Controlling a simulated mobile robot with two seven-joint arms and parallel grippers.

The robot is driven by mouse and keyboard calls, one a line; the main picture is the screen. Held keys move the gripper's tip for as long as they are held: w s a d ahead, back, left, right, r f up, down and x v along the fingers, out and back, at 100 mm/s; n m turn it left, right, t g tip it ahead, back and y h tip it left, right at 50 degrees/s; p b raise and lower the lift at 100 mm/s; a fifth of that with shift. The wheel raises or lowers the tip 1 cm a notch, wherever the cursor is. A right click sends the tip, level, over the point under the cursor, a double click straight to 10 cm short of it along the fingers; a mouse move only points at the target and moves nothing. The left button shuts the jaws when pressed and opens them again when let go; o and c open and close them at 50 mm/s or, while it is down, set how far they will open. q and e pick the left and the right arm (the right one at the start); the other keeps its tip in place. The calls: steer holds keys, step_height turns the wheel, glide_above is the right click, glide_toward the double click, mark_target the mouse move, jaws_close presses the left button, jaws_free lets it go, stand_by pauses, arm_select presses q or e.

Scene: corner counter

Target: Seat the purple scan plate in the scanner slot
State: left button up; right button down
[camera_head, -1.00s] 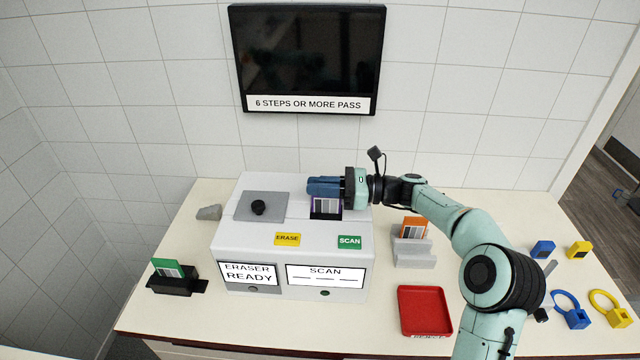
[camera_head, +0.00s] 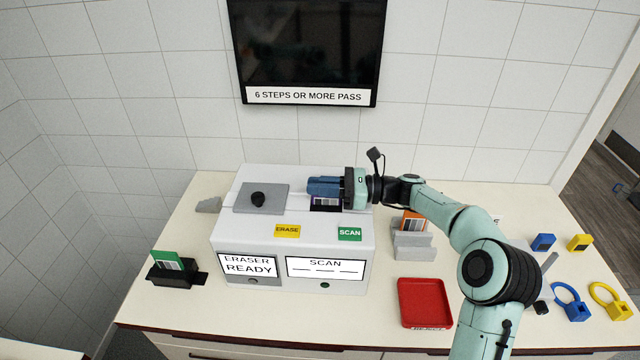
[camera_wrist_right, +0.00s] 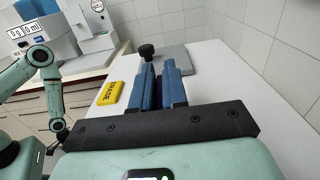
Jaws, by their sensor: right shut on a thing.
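The purple scan plate (camera_head: 325,204) shows as a short strip with a pale label, below the blue fingers of my right gripper (camera_head: 324,187). My right gripper is shut on the plate over the right part of the white machine's top, at the scanner slot. The plate's lower part is hidden, and the slot itself is covered by plate and fingers. In the right wrist view the blue fingers (camera_wrist_right: 159,88) lie close together, and the plate cannot be made out. My left gripper does not show in the head view.
The white machine (camera_head: 228,237) has yellow ERASE (camera_head: 287,231) and green SCAN (camera_head: 349,234) buttons and a grey plate with a black knob (camera_head: 258,199). A green plate (camera_head: 167,260) stands in a black holder at left. An orange plate (camera_head: 412,222) stands in a grey rack; a red tray (camera_head: 425,302) lies in front.

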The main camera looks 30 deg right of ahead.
steer(key=shift+f, duration=0.4)
steer(key=c, duration=1.1)
jaws_free()
steer(key=v, duration=1.2)
steer(key=shift+r, duration=0.1)
steer(key=shift+s+d, duration=0.4)
steer(key=shift+d, duration=0.15)
